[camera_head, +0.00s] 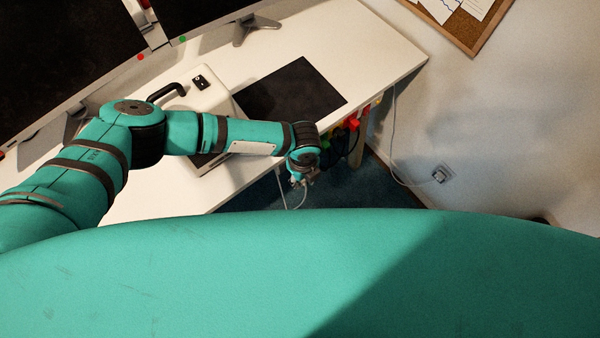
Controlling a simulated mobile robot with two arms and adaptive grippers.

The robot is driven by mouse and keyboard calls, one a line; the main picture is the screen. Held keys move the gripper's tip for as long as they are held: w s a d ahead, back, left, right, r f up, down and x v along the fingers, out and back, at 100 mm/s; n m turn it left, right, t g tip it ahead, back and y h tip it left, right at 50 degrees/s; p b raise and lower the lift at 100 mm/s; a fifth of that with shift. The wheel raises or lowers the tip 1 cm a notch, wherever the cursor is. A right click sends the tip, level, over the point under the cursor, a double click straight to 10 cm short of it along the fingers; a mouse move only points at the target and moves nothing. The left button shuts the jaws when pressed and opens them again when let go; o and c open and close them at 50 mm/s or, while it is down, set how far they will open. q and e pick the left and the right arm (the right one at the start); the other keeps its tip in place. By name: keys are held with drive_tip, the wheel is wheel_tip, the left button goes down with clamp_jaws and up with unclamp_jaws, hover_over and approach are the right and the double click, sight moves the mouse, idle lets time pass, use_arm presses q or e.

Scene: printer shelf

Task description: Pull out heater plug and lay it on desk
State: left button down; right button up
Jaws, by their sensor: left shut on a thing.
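My left gripper (303,181) is just off the front edge of the white desk (365,40), over the dark floor. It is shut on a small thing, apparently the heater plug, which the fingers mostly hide. A thin white cable (298,201) hangs in a loop right below the fingers. A wall socket (440,174) at the right has a light plug in it, with a white cord running up toward the desk. My right gripper is not in view.
A black flat pad (290,90) lies on the desk beside a white device with a black handle (167,91). Monitors stand at the back left. Coloured items (353,122) are at the desk's right front edge. The desk's far right is clear. A corkboard (462,20) hangs on the wall.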

use_arm(q)
drive_tip(key=shift+d, duration=0.1)
wheel_tip(320, 180, up, 12)
drive_tip(key=p, duration=1.1)
drive_tip(key=shift+r, duration=0.2)
drive_tip(key=shift+s+f, duration=0.1)
idle(0.3)
